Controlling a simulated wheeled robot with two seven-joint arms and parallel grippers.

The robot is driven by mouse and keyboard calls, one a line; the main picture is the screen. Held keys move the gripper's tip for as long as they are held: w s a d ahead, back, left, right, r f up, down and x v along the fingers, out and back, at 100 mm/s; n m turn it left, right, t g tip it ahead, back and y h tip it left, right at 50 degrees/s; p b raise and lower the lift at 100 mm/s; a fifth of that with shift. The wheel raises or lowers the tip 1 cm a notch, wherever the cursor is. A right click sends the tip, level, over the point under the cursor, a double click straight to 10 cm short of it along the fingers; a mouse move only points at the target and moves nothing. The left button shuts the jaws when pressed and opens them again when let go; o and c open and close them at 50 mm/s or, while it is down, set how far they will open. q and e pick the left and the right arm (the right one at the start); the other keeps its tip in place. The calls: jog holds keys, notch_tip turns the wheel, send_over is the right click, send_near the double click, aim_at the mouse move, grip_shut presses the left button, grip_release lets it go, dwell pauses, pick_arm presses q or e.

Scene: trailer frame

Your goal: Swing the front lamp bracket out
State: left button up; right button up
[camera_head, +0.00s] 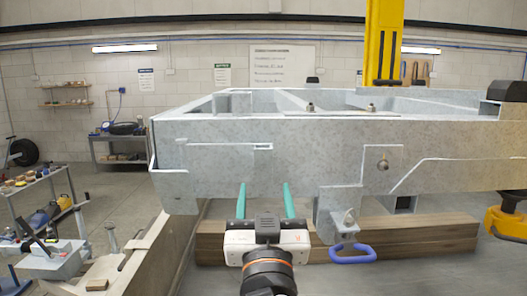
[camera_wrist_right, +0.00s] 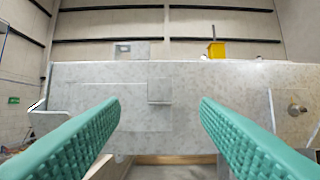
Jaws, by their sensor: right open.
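The grey galvanised trailer frame (camera_head: 300,165) spans the middle of the head view. On its near face, a flat plate (camera_head: 225,158) has a small slotted tab (camera_head: 263,146) at its upper right. In the right wrist view, this tab shows as a small squarish bracket (camera_wrist_right: 160,92) standing against the face. I cannot tell for sure which part is the front lamp bracket. My right gripper (camera_head: 265,190) is open and empty, its two teal fingers pointing at the face below the tab. In the wrist view, the gripper (camera_wrist_right: 160,115) has its fingers spread either side of the bracket, apparently not touching it.
A wooden beam (camera_head: 430,235) lies below the frame. A yellow post (camera_head: 383,45) stands behind. A cart with tools (camera_head: 45,185) is at left.

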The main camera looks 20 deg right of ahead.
aim_at(263, 157)
jog(key=p+x, duration=0.4)
jog(key=x, duration=0.5)
jog(key=shift+w+d+r+p, duration=0.15)
jog(key=shift+w+p, duration=0.15)
jog(key=shift+p, duration=0.05)
jog(key=shift+w+d+r, duration=0.1)
jog(key=shift+w+d, duration=0.05)
jog(key=shift+w, duration=0.55)
jog(key=shift+c, duration=0.2)
jog(key=c, duration=1.2)
